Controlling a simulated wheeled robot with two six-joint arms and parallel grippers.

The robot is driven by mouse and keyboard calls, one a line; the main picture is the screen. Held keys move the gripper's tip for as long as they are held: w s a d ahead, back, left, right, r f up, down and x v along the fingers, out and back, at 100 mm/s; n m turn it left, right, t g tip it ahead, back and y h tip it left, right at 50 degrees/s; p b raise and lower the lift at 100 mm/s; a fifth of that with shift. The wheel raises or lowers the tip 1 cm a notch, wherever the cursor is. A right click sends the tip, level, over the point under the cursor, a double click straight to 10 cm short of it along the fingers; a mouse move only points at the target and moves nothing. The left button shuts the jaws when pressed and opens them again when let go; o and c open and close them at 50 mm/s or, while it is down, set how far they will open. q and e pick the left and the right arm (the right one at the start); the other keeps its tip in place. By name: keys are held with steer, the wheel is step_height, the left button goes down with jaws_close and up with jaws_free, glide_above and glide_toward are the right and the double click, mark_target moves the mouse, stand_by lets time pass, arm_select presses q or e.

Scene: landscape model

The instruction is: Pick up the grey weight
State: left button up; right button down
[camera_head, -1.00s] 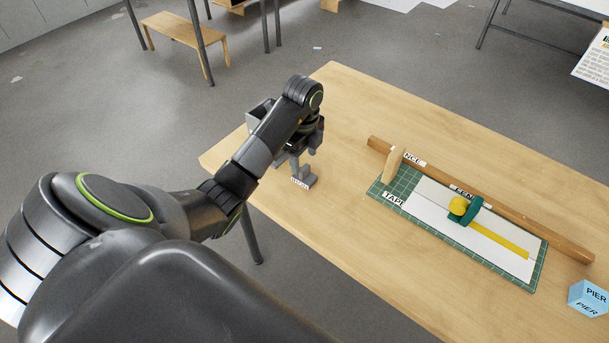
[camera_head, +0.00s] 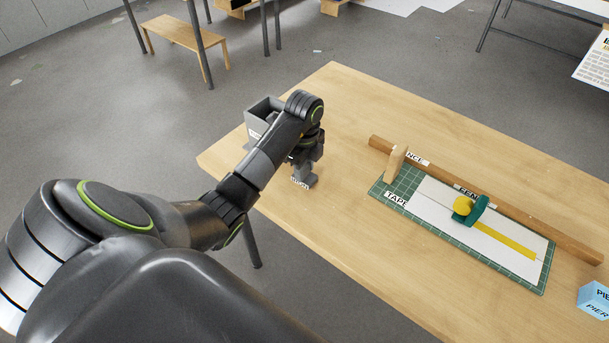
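The grey weight (camera_head: 311,181) is small and stands on the wooden table near its left edge, with a white label (camera_head: 299,183) in front of it. My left gripper (camera_head: 305,167) points down right at the weight, and its fingers overlap the weight's upper part in the picture. My own arm and wrist hide much of the fingers, so I cannot tell whether they touch or grip it. My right gripper is out of view.
A grey open box (camera_head: 261,112) stands behind my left wrist. A green mat (camera_head: 391,187) holds a white sheet, yellow tape and a teal dispenser (camera_head: 468,211). A long wooden bar (camera_head: 530,220) lies behind it.

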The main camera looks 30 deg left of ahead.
arm_select(q)
steer(key=c, duration=0.5)
jaws_close()
steer(key=shift+w+r, duration=0.1)
steer(key=shift+r, duration=0.05)
